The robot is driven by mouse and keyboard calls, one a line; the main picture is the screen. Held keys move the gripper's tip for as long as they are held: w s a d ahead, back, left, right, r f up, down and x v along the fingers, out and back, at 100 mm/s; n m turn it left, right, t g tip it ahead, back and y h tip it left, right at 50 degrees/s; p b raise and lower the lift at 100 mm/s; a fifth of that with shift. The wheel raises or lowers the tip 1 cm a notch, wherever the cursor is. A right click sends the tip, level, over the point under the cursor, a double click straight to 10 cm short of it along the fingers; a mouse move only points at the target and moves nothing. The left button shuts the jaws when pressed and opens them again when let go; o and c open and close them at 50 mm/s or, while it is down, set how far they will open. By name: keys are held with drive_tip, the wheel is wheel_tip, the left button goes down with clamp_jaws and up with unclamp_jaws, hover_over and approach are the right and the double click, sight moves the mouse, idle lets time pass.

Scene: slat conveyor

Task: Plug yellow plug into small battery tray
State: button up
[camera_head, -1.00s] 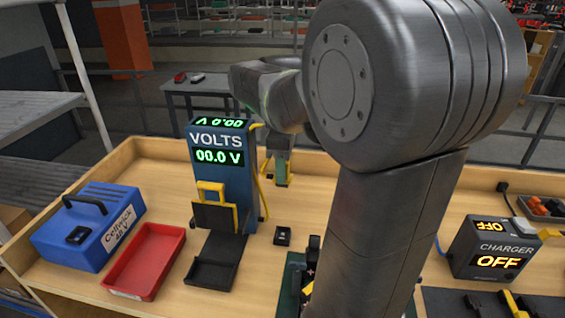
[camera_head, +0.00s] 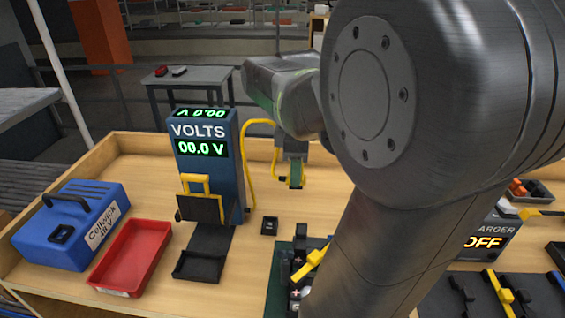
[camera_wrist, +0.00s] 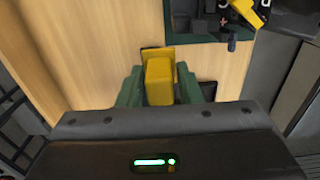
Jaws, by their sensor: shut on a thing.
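My gripper (camera_wrist: 160,88) is shut on the yellow plug (camera_wrist: 158,78), which sits between its green fingers in the wrist view. In the head view my gripper (camera_head: 291,176) holds the plug above the bench, right of the blue volt meter. A yellow cable (camera_head: 249,165) loops from the meter towards it. A dark green tray (camera_head: 277,280) with black parts, plus marks and a yellow lever stands nearer the front, partly hidden by my arm. The tray (camera_wrist: 190,29) also shows at the top of the wrist view, apart from the plug. I cannot tell for sure that it is the small battery tray.
The volt meter (camera_head: 226,160) reads 00.0 V. A small black block (camera_head: 269,226) lies on the bench. A red bin (camera_head: 130,258) and a blue case (camera_head: 70,222) stand at left. A charger (camera_head: 478,246) showing OFF is at right, partly behind my arm. Bare wood surrounds the block.

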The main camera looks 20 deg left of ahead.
drive_tip(key=s+d+f, duration=0.1)
drive_tip(key=s+d, duration=0.1)
drive_tip(key=d, duration=0.9)
drive_tip(key=shift+d, duration=0.25)
drive_tip(key=shift+f, duration=0.1)
drive_tip(key=shift+f+b, duration=3.35)
drive_tip(key=shift+f, duration=1.8)
drive_tip(key=shift+f+b, duration=0.75)
drive_tip(key=shift+f, duration=0.35)
drive_tip(key=o, duration=1.1)
drive_tip(key=shift+c, duration=0.2)
